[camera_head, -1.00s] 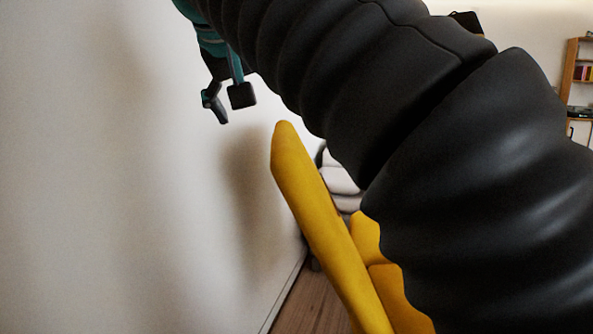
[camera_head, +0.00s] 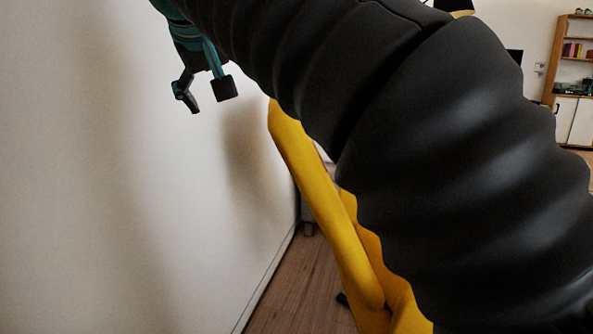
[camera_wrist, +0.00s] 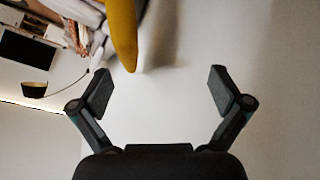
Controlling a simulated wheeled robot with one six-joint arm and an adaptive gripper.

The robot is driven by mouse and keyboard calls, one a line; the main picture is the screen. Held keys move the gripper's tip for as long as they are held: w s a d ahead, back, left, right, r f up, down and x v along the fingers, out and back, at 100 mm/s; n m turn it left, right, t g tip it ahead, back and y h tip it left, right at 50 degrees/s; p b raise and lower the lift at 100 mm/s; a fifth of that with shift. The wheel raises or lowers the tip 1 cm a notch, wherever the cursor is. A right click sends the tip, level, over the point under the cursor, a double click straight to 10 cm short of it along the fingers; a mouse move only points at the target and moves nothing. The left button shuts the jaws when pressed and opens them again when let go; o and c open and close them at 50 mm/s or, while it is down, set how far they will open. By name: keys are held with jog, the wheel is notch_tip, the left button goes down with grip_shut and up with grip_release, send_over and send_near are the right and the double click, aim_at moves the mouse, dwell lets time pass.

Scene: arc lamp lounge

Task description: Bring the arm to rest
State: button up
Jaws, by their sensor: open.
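My gripper (camera_head: 205,92) hangs at the upper left of the head view, in front of the white wall. Its two fingers are apart with nothing between them. The wrist view also shows my gripper (camera_wrist: 158,92) spread wide and empty, facing the pale wall. My black ribbed arm crosses the head view from the top left to the lower right and hides much of the room behind it.
A yellow chair (camera_head: 322,205) stands close to the white wall (camera_head: 100,180), partly behind my arm; its yellow tip (camera_wrist: 122,35) shows in the wrist view. A shelf (camera_head: 572,75) is at the far right. Wooden floor (camera_head: 295,285) shows between wall and chair.

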jog(key=s+d+f+n+g+y, duration=0.1)
jog(key=d+f, duration=0.1)
jog(key=f, duration=0.7)
jog(key=s+d+f+n+g, duration=0.1)
jog(key=s+f+g, duration=0.1)
jog(key=f, duration=0.8)
jog(key=s+d+f+m, duration=0.3)
jog(key=s+d+f, duration=0.4)
jog(key=d+f, duration=0.2)
jog(key=s+d+f+m, duration=0.3)
jog(key=s+d+f, duration=0.5)
jog(key=d, duration=0.6)
notch_tip(320, 180, down, 2)
jog(key=shift+s+d+f+m+g+h, duration=0.1)
jog(key=shift+s+d+m+g+h, duration=0.2)
jog(key=shift+m+g, duration=0.1)
jog(key=shift+c, duration=0.2)
